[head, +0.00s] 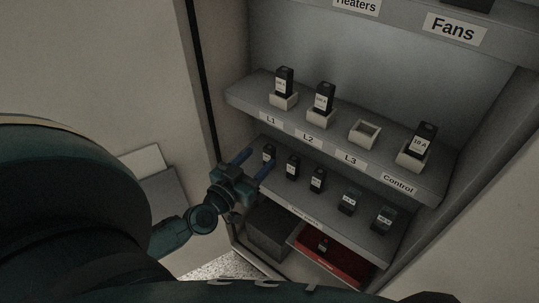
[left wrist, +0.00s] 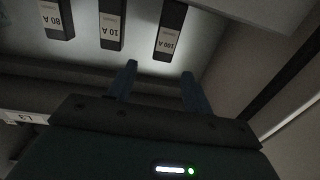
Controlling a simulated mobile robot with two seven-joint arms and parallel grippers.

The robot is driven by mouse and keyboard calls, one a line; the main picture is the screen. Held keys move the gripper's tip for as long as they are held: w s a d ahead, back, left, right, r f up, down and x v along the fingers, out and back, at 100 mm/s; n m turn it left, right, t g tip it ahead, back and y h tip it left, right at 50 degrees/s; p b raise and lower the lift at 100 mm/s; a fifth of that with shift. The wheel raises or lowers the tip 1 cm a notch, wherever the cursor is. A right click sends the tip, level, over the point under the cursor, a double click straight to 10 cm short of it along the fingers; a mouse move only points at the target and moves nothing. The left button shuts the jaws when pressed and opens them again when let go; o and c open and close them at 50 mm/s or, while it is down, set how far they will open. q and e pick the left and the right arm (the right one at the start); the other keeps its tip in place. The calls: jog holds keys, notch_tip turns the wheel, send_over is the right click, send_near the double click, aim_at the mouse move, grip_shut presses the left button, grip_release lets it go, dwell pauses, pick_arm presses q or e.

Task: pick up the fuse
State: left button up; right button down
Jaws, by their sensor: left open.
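Several black fuses with white labels stand or lie on the lower shelf (head: 335,220). The leftmost fuse (head: 268,153) is right by my left gripper (head: 260,157), which is open and empty, its blue fingers pointing into the cabinet. In the left wrist view a fuse marked 100 A (left wrist: 170,32) is just beyond the two fingertips (left wrist: 159,70), roughly in line with the gap. A 10 A fuse (left wrist: 111,24) and an 80 A fuse (left wrist: 56,18) are left of it. My right gripper is not in view.
The upper shelf holds fuses in the L1 (head: 284,101), L2 (head: 320,118) and Control (head: 414,158) sockets; the L3 socket (head: 364,132) is empty. This shelf overhangs the lower one. A red tray (head: 338,262) and a dark box (head: 275,232) are below. The cabinet's left edge (head: 205,95) is close to my arm.

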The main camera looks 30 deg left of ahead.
aim_at(272, 147)
pick_arm(q)
jog(key=w, duration=0.5)
jog(key=w+f+b, duration=0.1)
jog(key=w, duration=0.1)
jog(key=shift+w+b, duration=0.3)
jog(key=shift+w, duration=0.3)
jog(key=shift+c, duration=0.4)
jog(key=c, duration=0.9)
jog(key=shift+c, duration=0.5)
